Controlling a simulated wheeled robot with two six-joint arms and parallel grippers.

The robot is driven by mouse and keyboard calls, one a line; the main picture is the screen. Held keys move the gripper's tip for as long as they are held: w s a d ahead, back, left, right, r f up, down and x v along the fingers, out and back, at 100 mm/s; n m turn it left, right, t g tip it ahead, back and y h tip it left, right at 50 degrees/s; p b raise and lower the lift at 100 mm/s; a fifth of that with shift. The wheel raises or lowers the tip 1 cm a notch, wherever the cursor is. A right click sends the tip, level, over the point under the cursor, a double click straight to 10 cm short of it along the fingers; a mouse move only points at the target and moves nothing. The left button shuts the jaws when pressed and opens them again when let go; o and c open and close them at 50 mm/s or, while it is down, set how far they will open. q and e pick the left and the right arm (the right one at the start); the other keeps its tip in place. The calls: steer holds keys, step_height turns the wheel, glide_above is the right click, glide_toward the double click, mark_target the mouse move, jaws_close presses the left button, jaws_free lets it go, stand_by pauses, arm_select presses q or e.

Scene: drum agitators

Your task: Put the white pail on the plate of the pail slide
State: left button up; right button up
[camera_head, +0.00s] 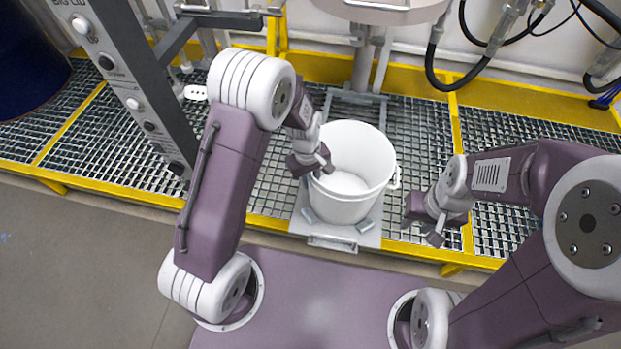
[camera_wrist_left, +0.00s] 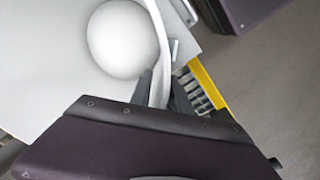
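The white pail (camera_head: 345,207) is upright over the grey plate of the pail slide (camera_head: 374,238) and appears to stand on it; its underside is hidden. My left gripper (camera_head: 312,170) is at the pail's left rim, with its fingers spread, one inside and one outside the wall. The left wrist view shows the pail's rim (camera_wrist_left: 159,85) between the two dark fingertips, apart from at least one of them. My right gripper (camera_head: 424,226) is open and empty, to the right of the pail and clear of it.
The slide's front handle (camera_head: 332,243) points toward me. A round grey machine part (camera_head: 395,8) hangs above and behind the pail. A grey control post (camera_head: 130,85) stands at left, and black hoses (camera_head: 470,75) hang at right. Yellow-edged metal grating (camera_head: 120,120) surrounds the slide.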

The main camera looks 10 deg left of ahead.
arm_select(q)
step_height(320, 180, up, 12)
steer(key=p, duration=0.6)
steer(key=s+a+r+m, duration=0.3)
steer(key=s+a+m, duration=0.4)
steer(key=s, duration=0.6)
steer(key=shift+a+r+m+t, duration=0.3)
steer(key=shift+a+r, duration=0.1)
steer(key=shift+a, duration=0.1)
